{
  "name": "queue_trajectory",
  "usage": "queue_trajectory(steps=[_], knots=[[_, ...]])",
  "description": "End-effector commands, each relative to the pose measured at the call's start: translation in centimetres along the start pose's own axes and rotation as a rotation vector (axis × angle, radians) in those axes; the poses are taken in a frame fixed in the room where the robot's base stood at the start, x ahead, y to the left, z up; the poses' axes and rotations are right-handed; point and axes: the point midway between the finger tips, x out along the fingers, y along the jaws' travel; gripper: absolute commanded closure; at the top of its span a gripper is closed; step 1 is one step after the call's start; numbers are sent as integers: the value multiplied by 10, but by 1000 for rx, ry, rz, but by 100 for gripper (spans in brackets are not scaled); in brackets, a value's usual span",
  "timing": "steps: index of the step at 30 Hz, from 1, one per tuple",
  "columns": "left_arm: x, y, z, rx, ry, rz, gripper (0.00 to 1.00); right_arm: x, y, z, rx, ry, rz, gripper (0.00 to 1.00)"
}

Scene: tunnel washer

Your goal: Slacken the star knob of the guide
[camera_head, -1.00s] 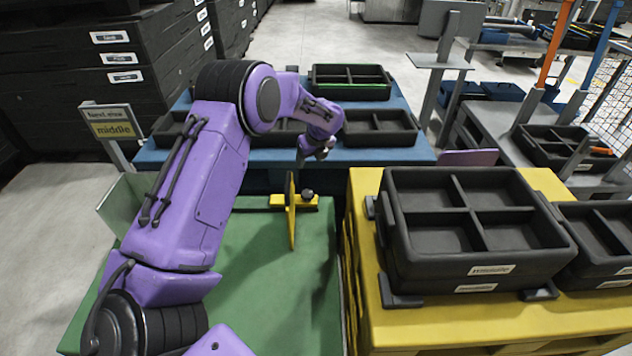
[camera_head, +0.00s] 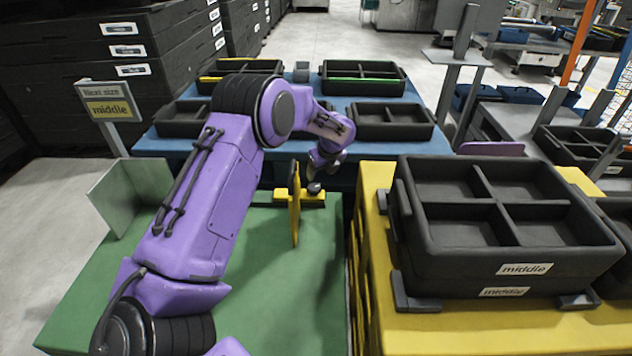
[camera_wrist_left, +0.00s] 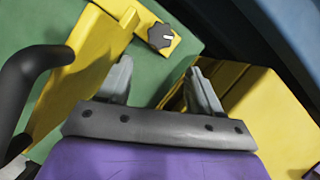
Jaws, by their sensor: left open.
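The black star knob (camera_head: 314,188) sits on the yellow foot of the guide, at the far end of the green table. The guide (camera_head: 295,206) has a tall yellow plate standing upright just left of the knob. My left gripper (camera_head: 316,174) is just above the knob. In the left wrist view the star knob (camera_wrist_left: 161,36) shows a white mark on top and lies ahead of the gap between the open, empty fingers of my left gripper (camera_wrist_left: 158,78). The guide's yellow plate (camera_wrist_left: 85,68) is left of the fingers. My right gripper is not in view.
A sign (camera_head: 108,105) reads "Next size middle". The green table (camera_head: 270,290) is clear in front of the guide. A yellow stand (camera_head: 378,300) at right bears black divided crates (camera_head: 500,255) labelled "middle". A blue table (camera_head: 430,145) behind holds several black trays.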

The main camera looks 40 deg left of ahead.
Motion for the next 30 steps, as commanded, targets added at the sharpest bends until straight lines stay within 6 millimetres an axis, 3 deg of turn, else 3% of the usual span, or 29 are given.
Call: queue_trajectory(steps=[5,15,20,27,30], knots=[[25,0,-2,-1,1,1,35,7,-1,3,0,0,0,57],[95,0,-2,-1,0,0,35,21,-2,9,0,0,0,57],[106,0,-1,1,-1,-1,35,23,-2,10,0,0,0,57],[106,0,0,1,-1,-1,35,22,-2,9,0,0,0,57],[106,0,0,0,-1,-1,68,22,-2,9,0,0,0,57]])
